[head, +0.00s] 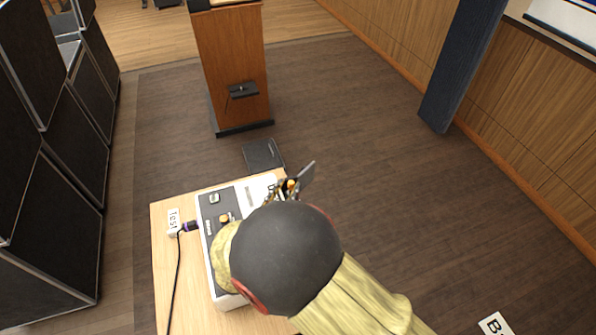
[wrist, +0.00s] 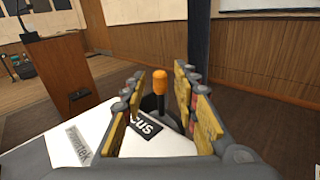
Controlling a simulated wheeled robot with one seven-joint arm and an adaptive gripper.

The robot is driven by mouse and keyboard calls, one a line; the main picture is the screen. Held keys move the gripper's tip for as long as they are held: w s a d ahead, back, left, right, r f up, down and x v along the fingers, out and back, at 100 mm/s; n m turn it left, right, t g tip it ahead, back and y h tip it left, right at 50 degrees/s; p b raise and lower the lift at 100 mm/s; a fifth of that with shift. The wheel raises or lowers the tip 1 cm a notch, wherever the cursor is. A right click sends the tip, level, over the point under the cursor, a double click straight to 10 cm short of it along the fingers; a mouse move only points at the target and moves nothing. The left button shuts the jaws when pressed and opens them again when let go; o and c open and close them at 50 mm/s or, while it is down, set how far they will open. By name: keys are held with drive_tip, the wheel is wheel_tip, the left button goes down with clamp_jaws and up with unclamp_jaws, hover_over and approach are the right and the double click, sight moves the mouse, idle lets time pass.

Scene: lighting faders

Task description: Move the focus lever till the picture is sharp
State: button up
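The focus lever (wrist: 160,88) has an orange knob on a dark stem and stands upright in the wrist view. It rises from a white panel beside a black label (wrist: 146,130) whose visible letters read "cus". My gripper (wrist: 158,90) is open, with one finger on each side of the lever and gaps showing. In the head view my gripper (head: 289,186) is at the far right end of the control box (head: 208,255), and the orange knob (head: 291,183) shows between its parts. My arm hides much of the box. No projected picture can be made out.
The box stands on a light wooden table (head: 180,310). Another orange-knobbed control (head: 224,218) is on the box. A wooden lectern (head: 232,65) stands beyond, with black cases (head: 60,160) at left. The floor at right is mostly clear.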

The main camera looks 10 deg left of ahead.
drive_tip(key=b+x, duration=0.1)
drive_tip(key=x, duration=0.6)
drive_tip(key=shift+w+b, duration=0.35)
drive_tip(key=shift+w, duration=0.05)
drive_tip(key=shift+c, duration=1.2)
clamp_jaws()
